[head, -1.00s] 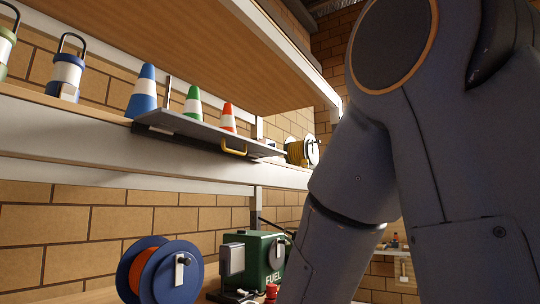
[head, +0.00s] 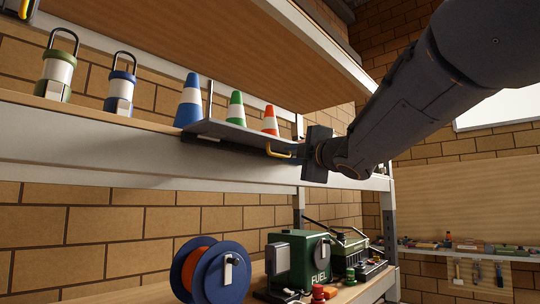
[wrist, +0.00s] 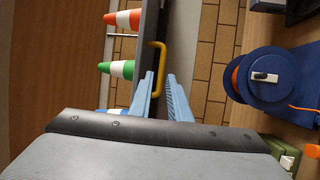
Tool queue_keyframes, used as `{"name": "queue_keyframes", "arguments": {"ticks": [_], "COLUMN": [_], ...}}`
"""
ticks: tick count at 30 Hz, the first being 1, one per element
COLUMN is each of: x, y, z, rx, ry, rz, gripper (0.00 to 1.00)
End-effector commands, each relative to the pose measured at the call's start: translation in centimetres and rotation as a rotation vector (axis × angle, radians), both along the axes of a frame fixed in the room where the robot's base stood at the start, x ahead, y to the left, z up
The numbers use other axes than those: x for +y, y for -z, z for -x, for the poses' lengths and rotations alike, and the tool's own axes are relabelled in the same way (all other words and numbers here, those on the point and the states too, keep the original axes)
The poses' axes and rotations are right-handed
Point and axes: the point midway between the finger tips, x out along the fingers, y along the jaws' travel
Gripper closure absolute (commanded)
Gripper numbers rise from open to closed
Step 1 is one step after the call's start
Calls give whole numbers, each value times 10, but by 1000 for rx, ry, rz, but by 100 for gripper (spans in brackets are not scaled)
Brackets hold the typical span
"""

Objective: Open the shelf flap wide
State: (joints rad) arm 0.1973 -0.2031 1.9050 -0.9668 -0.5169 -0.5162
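The shelf flap (head: 235,133) is a thin grey panel at the front edge of the upper shelf, lying nearly flat in the head view. In the wrist view it is a dark strip (wrist: 141,65). Its yellow handle (head: 279,153) is on the front edge and also shows in the wrist view (wrist: 162,62). My gripper (wrist: 161,76) has its two light blue fingers apart, with the handle's near end appearing between their tips. I cannot tell whether they touch it. In the head view my gripper's dark body is just right of the handle and its fingers are mostly hidden.
Blue (head: 189,101), green (head: 236,109) and orange (head: 270,121) striped cones stand behind the flap. Two lanterns (head: 120,92) are to the left. Below are a blue cable reel (head: 235,270) and a green fuel box (head: 308,263). The upper board (head: 250,60) hangs above.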

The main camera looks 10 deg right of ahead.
Motion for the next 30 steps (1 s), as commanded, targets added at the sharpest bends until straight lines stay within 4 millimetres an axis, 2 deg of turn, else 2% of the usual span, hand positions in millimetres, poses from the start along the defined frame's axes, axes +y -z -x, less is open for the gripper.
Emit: {"name": "queue_keyframes", "arguments": {"ticks": [10, 15, 27, 30], "x": [12, 15, 17, 17], "y": [-7, -11, -11, -11], "z": [-47, -65, -72, -72], "rx": [3, 2, 3, 3], "ry": [-2, -2, 0, 0], "rz": [-2, -3, -3, -3], "gripper": [84, 84, 84, 99]}}
